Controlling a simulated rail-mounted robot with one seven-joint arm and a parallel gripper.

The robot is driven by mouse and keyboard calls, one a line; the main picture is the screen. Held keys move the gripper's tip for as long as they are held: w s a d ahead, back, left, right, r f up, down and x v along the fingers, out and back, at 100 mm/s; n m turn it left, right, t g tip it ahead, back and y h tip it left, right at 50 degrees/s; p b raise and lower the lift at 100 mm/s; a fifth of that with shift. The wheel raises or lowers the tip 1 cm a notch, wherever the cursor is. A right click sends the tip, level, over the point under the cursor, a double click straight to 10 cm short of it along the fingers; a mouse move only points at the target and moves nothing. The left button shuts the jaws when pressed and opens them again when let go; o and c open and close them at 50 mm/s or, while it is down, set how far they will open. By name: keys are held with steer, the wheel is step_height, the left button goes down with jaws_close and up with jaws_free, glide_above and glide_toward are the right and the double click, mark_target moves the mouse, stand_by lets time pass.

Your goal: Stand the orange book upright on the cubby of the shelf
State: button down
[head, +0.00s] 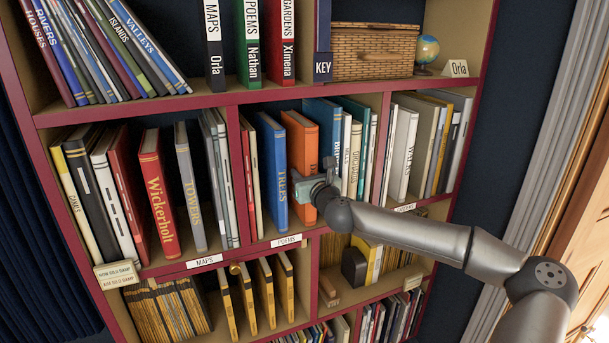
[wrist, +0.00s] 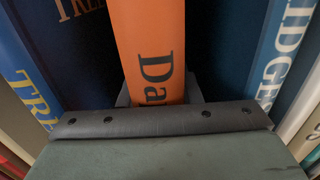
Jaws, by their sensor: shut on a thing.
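The orange book (head: 301,141) stands upright in the middle cubby of the shelf (head: 287,252), between a blue book on its left and a teal-blue book on its right. My gripper (head: 318,194) is shut on the orange book low on its spine. In the wrist view the orange book (wrist: 150,50) shows its spine with the letters "Da", and the gripper (wrist: 155,95) reaches in around it. The fingertips are mostly hidden.
The blue "TREES" book (head: 272,170) stands close on the left. The teal-blue book (head: 325,118) stands close on the right, with several more books beyond. A "POEMS" label (head: 287,241) is on the board below. Neighbouring cubbies are crowded.

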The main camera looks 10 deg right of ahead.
steer(key=shift+r, duration=0.15)
steer(key=c, duration=1)
jaws_free()
steer(key=shift+c, duration=0.2)
steer(key=shift+o, duration=0.4)
steer(key=shift+f, duration=0.25)
steer(key=b+v, duration=0.1)
steer(key=v, duration=0.8)
steer(key=shift+b, duration=0.3)
